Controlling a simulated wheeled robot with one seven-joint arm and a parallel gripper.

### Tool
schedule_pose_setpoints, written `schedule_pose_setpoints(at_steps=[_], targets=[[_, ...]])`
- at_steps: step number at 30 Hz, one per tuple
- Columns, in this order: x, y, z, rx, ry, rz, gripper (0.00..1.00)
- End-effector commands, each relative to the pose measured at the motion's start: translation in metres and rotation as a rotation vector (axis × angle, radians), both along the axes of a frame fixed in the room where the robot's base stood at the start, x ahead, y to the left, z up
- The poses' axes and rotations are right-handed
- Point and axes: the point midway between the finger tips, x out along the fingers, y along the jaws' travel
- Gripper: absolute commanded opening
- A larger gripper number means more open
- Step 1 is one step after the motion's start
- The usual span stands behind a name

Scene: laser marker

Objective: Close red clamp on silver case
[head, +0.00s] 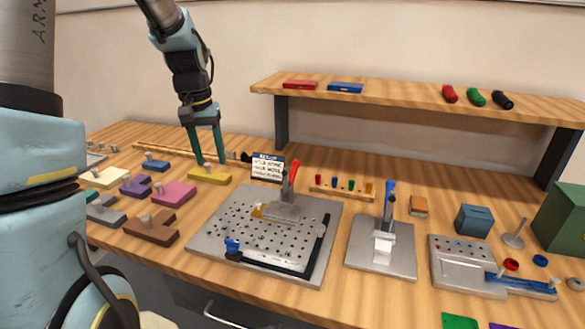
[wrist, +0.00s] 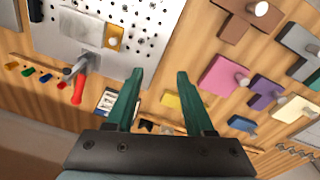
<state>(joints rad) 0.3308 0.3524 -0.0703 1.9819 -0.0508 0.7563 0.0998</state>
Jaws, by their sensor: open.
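The red clamp handle (head: 291,177) stands up, tilted slightly, at the back of a perforated metal plate (head: 215,225). In the wrist view the red handle (wrist: 78,90) is at the left. A flat silver block (head: 284,212), which looks like the silver case, lies in front of the handle's foot, and it also shows in the wrist view (wrist: 80,28). Whether the clamp presses on it cannot be told. My gripper (head: 211,162) is open and empty, left of and apart from the clamp, above a yellow block (head: 208,176). Its green fingers are spread in the wrist view (wrist: 160,74).
A blue-handled clamp (head: 388,200) stands on another plate to the right. A small sign (head: 267,167) stands behind the red clamp. Coloured blocks, such as a pink one (head: 173,193), lie at the left. A shelf (head: 400,95) spans the back right.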

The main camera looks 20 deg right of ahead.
Motion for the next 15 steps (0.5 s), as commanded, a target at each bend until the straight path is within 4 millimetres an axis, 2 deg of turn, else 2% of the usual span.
schedule_pose_setpoints(at_steps=[1,3,6,10,12,15], targets=[[0.013,-0.036,0.001,-0.01,0.017,-0.065,0.53],[0.025,-0.079,0.003,-0.021,0.041,-0.142,0.53],[0.032,-0.133,0.005,-0.036,0.072,-0.24,0.53],[0.033,-0.183,0.006,-0.054,0.103,-0.329,0.53],[0.032,-0.198,0.007,-0.059,0.113,-0.357,0.53],[0.031,-0.209,0.006,-0.064,0.12,-0.377,0.53]])
